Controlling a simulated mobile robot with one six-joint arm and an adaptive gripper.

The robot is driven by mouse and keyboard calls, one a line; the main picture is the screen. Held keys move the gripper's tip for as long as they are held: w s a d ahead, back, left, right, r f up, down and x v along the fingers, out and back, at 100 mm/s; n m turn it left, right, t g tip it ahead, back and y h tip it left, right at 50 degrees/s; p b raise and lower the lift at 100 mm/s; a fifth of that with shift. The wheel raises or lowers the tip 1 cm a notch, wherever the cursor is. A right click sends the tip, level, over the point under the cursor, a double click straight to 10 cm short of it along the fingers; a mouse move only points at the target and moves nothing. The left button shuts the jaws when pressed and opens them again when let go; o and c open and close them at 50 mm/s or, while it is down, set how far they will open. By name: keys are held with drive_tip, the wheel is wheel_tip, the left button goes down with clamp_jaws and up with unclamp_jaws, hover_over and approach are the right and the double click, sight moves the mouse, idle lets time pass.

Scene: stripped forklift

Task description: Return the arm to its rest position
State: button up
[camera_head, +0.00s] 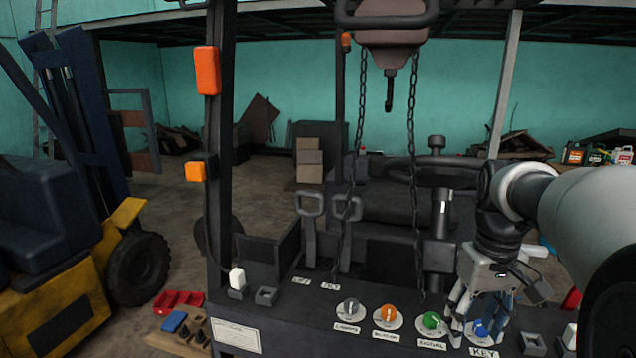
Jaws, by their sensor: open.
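My arm (585,205) reaches in from the right edge, in front of the forklift's dashboard. My gripper (481,312) hangs from it, pointing down with its fingers apart. It is over the blue knob (481,329) above the KEY label. The fingers partly cover that knob, and I cannot tell whether they touch it. To the left on the same panel (300,322) are a green knob (431,321), an orange knob (388,313) and a grey knob (349,307), each with a label.
A steering wheel (437,170) stands just behind my gripper. Two chains with a hook (389,92) hang left of it. The dark mast post (219,150) rises at left. Another forklift (60,250) is at far left.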

drive_tip(key=s+a+f+t+b, duration=0.2)
drive_tip(key=s+a+f+b, duration=0.4)
drive_tip(key=s+f+b, duration=0.3)
drive_tip(key=s+a+f+t+b, duration=0.2)
drive_tip(key=s+a+f+b, duration=0.4)
drive_tip(key=s+f+b, duration=0.4)
wheel_tip(320, 180, down, 3)
drive_tip(key=shift+s+a+m+t, duration=0.2)
drive_tip(key=shift+s+m+t, duration=0.1)
drive_tip(key=shift+s, duration=0.25)
